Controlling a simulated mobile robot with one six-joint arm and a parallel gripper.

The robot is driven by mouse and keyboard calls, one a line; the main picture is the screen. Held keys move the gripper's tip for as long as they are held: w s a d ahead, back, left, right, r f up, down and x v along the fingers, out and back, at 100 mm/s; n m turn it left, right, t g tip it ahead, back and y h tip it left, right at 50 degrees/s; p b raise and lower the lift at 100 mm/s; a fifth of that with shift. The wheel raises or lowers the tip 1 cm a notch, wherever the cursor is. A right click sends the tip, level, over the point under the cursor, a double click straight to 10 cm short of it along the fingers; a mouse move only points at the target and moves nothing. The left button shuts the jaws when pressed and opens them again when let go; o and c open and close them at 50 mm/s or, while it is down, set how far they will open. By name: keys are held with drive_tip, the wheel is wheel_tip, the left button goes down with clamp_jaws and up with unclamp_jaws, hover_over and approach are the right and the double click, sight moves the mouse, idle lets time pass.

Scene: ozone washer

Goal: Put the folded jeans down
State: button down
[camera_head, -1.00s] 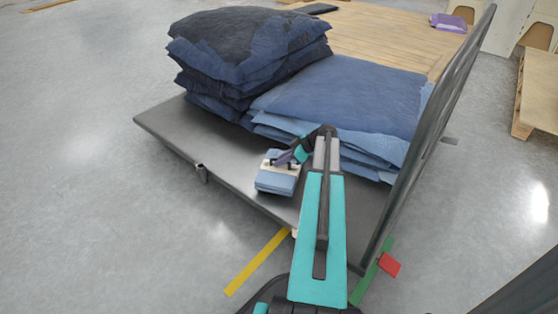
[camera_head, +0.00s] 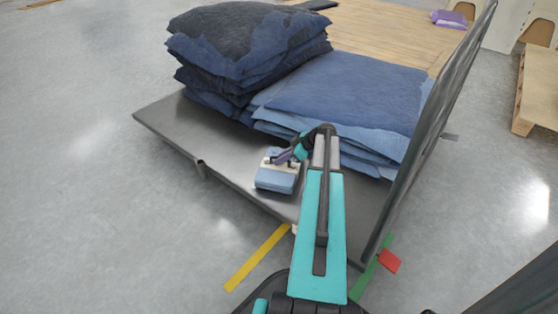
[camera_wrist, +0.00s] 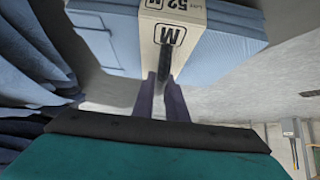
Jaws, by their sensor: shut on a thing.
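The folded jeans (camera_head: 276,181) are a small light-blue bundle with a cream paper band, at the front part of a grey platform (camera_head: 165,130). My gripper (camera_head: 290,158) is shut on the bundle at its banded edge. In the wrist view, the folded jeans (camera_wrist: 225,32) fill the top, with "52 M" and a boxed "M" on the band. My gripper (camera_wrist: 163,75) reaches the band there, its fingers close together. In the head view the bundle appears at or just above the platform surface; I cannot tell if it touches. Its underside is hidden.
A tall dark-blue denim stack (camera_head: 245,45) and a lower, lighter blue stack (camera_head: 350,95) stand behind on the platform. A dark upright panel (camera_head: 435,130) borders the right side. Bare platform lies left of the bundle. A wooden pallet (camera_head: 535,95) is at far right.

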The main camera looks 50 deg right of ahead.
drive_tip(key=shift+f, duration=0.35)
drive_tip(key=c, duration=1.7)
unclamp_jaws()
drive_tip(key=p+v, duration=0.4)
drive_tip(key=v, duration=1)
drive_tip(key=shift+d, duration=0.1)
drive_tip(key=shift+f, duration=0.1)
